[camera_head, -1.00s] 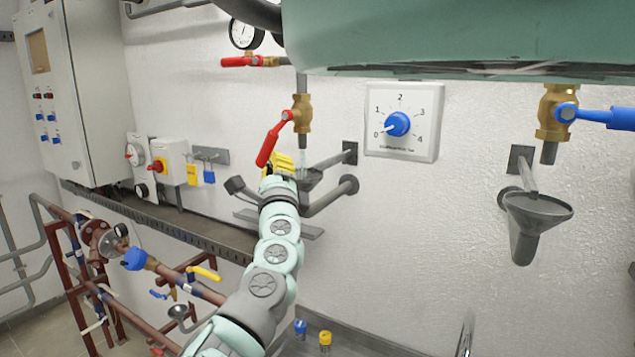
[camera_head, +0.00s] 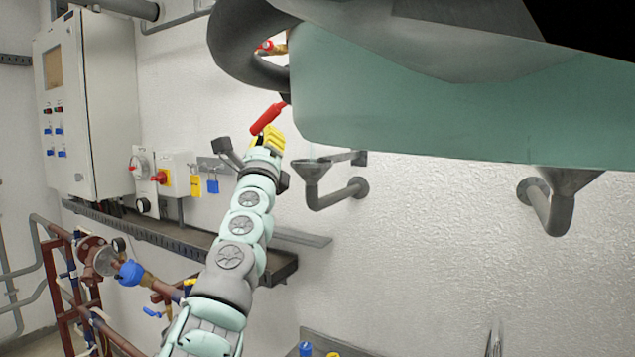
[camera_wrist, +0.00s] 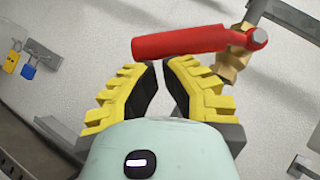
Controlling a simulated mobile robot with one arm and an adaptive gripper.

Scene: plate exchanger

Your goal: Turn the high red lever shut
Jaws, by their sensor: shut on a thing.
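A red lever (camera_head: 268,117) slants down to the left at my gripper in the head view. In the wrist view the same lever (camera_wrist: 185,42) lies across the fingertips, its pivot end at a brass valve (camera_wrist: 235,62) on the right. My gripper (camera_head: 267,138) has yellow fingers and is shut on this lever near its free end; the wrist view shows the gripper (camera_wrist: 160,66) with a gap between the dark pads. A second red handle (camera_head: 265,46) shows higher up, mostly hidden. A large green part of my body hides the brass valve in the head view.
Grey funnels (camera_head: 312,172) on wall brackets stand right of my gripper. A shelf (camera_head: 160,235), a switch box (camera_head: 175,172) and blue and yellow padlocks (camera_head: 212,186) are to the left.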

